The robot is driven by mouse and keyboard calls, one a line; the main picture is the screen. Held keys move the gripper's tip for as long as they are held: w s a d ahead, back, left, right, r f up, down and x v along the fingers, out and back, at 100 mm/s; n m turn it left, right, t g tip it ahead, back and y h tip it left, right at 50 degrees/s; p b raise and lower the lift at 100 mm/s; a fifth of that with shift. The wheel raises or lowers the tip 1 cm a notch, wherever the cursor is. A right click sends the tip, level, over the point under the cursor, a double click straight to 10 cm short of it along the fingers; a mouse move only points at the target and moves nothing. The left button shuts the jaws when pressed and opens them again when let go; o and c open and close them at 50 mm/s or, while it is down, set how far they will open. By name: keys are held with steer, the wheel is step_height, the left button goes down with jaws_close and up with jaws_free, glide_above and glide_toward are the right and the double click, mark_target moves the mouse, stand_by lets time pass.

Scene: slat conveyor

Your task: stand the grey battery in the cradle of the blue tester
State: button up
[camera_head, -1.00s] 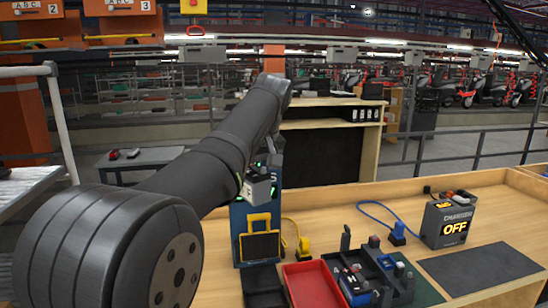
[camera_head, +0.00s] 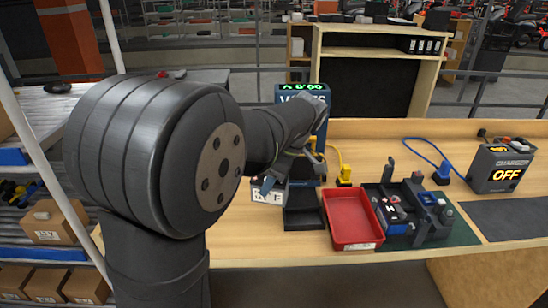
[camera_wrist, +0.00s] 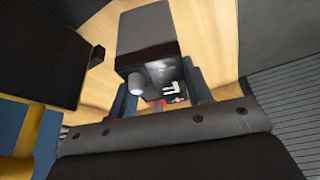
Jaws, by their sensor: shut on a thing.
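The blue tester (camera_head: 313,104) with a lit green display stands at the back of the bench, partly hidden by my arm. My gripper (camera_head: 276,180) is low in front of the tester's left side. It is shut on the grey battery (camera_head: 268,195), whose pale labelled side faces the head camera. In the wrist view a grey block (camera_wrist: 155,35) with a pale mark on its dark side shows beyond the gripper's blue fingers. My arm hides most of the tester's lower front, so I cannot see the cradle clearly in the head view.
A black bin (camera_head: 304,222) and a red tray (camera_head: 351,239) lie right of the battery. A dark holder (camera_head: 425,222) with several small parts is farther right. A yellow plug (camera_head: 344,176) is behind the red tray.

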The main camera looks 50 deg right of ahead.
steer(key=shift+a+f, duration=0.35)
steer(key=shift+f, duration=0.25)
steer(key=s+d+r+n+y, duration=0.1)
steer(key=s+d+r+n, duration=0.2)
steer(key=s+d, duration=0.4)
steer(key=shift+g, duration=0.4)
steer(key=shift+w+a+f, duration=0.1)
steer(key=shift+f, duration=3.4)
steer(key=shift+f, duration=1.45)
steer(key=o, duration=1.2)
steer(key=v, duration=1.7)
steer(key=shift+r, duration=0.25)
steer(key=shift+f, duration=0.1)
